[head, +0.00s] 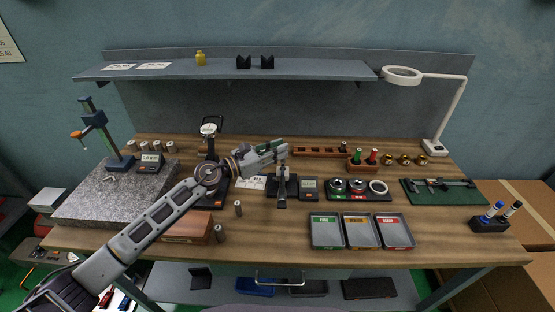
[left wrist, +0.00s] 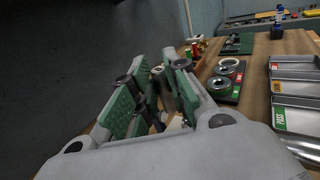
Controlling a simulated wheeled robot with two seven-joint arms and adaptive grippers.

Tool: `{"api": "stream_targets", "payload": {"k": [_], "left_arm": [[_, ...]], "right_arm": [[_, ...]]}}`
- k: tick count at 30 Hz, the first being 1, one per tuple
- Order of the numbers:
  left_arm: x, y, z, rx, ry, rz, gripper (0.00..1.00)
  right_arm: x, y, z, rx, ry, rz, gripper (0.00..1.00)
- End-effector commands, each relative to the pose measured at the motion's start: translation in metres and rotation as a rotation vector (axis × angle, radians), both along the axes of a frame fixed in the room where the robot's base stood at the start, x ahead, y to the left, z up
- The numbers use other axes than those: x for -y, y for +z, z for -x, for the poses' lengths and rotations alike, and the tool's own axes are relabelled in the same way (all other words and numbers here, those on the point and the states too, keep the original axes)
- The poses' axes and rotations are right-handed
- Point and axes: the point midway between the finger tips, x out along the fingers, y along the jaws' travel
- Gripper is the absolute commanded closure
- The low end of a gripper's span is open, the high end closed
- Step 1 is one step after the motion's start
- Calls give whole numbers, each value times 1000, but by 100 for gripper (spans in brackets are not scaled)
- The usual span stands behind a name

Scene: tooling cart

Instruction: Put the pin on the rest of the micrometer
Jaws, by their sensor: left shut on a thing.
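My left gripper (head: 284,149) reaches in from the left, over the middle of the table just behind and above the micrometer. In the left wrist view its green-padded fingers (left wrist: 158,92) are close together on a small grey piece with a round end (left wrist: 158,71), which seems to be the pin; it is partly hidden by the fingers. The micrometer (head: 283,187) is a dark bench unit with an upright grey part and a display (head: 308,188) at its right. Its rest is too small to make out. My right gripper is not in view.
Loose grey pins stand on the wood (head: 238,208) and near the front (head: 219,234). A granite plate (head: 85,205) with a height gauge (head: 103,130) is at left. Three labelled trays (head: 361,246) lie front right; ring gauges (head: 378,187) sit behind them. A shelf (head: 310,70) overhangs the back.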

Motion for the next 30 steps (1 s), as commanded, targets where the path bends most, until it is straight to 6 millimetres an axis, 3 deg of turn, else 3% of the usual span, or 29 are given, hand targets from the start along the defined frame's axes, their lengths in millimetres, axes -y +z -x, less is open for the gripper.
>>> {"api": "stream_targets", "payload": {"k": [9,27,28,30], "left_arm": [[0,-32,0,-3,1,2,100],[0,-38,0,0,0,1,100],[0,-38,0,-1,0,1,80],[0,-38,0,-1,0,1,75]], "right_arm": [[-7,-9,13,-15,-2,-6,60],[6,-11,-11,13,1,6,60],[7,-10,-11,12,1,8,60],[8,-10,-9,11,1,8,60]]}}
